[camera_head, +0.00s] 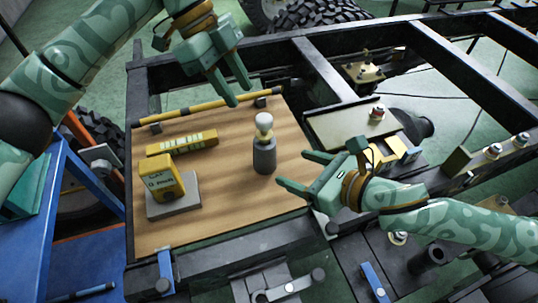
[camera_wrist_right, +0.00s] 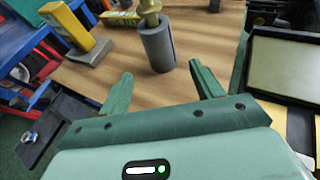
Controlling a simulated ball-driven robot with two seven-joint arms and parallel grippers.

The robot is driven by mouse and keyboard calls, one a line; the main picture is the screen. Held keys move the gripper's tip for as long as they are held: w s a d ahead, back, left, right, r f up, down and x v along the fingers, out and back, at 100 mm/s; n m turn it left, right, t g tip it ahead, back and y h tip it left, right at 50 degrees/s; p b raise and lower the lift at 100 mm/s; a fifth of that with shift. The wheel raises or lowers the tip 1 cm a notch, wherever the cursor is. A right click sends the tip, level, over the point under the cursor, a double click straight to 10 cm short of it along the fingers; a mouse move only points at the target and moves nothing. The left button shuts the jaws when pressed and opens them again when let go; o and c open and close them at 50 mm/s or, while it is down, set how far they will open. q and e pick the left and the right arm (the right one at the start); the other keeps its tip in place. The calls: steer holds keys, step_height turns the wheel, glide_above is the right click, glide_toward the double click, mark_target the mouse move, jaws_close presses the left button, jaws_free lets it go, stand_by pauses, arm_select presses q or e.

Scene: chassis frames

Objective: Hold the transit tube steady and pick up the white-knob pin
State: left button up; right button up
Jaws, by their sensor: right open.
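The transit tube, a dark grey cylinder (camera_head: 264,158), stands upright on the wooden board. The white-knob pin (camera_head: 264,122) sits upright in its top, with a pale round knob and a brass-coloured part below. In the right wrist view the grey tube (camera_wrist_right: 157,47) stands beyond my fingers, and the pin's brass-coloured part (camera_wrist_right: 150,10) shows; the knob is cut off. My left gripper (camera_head: 241,96) is open and empty, above and to the left of the pin. My right gripper (camera_head: 292,169) is open to the right of the tube, fingers pointing towards it, not touching.
The wooden board (camera_head: 220,220) lies across the dark chassis frame. On it are a yellow box (camera_head: 161,180) on a grey plate (camera_head: 186,205), a yellow bar (camera_head: 182,144) and a yellow-black rod (camera_head: 205,105). A pale tray (camera_head: 335,132) lies right. Bare board surrounds the tube.

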mark_target(274, 159)
steer(key=x, duration=1)
steer(key=shift+f, duration=0.1)
